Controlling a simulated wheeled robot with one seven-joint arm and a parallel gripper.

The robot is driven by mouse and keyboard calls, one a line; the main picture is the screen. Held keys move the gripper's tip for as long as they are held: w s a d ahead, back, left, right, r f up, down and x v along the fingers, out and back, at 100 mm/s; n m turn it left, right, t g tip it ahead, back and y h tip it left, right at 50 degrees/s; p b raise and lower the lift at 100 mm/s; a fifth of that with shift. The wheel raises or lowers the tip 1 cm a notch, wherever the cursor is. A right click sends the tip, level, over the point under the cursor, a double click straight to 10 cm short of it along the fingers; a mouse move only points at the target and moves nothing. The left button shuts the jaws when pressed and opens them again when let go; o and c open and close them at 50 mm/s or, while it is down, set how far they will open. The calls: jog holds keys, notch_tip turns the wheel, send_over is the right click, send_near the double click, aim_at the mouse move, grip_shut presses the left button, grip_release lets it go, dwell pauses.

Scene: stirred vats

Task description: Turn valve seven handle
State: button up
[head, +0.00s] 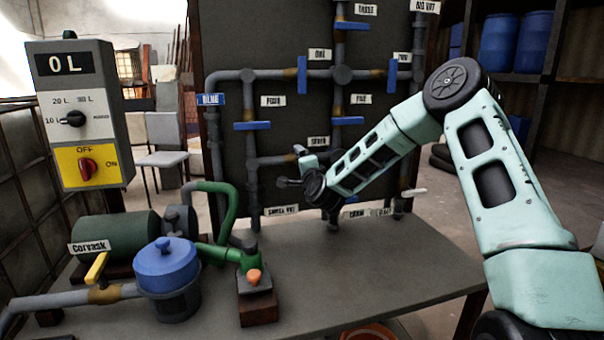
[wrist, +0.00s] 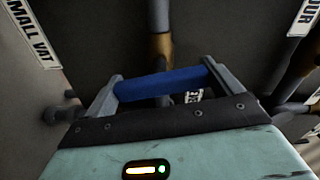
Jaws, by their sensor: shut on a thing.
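The valve seven label (head: 318,141) is on the dark pipe panel in the head view. My gripper (head: 292,167) is just below and left of it, against the pipework. The blue handle there is hidden by my gripper and arm in the head view. In the wrist view the blue handle (wrist: 160,84) lies between the two fingers of my gripper (wrist: 161,74), which is shut on it, one finger at each end. The handle lies across a pipe with a brass section (wrist: 161,46). A label behind it is partly hidden.
Other blue valve handles (head: 252,126) sit on pipes around the panel (head: 270,30). On the bench (head: 340,280) stand a blue-lidded strainer (head: 167,268), a green pump (head: 118,235) and a green hose (head: 228,200). A control box (head: 80,115) reads 0 L, its red switch near OFF.

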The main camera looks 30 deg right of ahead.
jog(key=shift+m+b, duration=0.5)
jog(key=shift+m, duration=0.6)
jog(key=o, duration=0.7)
jog(key=b+v, duration=0.1)
jog(key=v, duration=1.6)
jog(key=shift+s, duration=0.25)
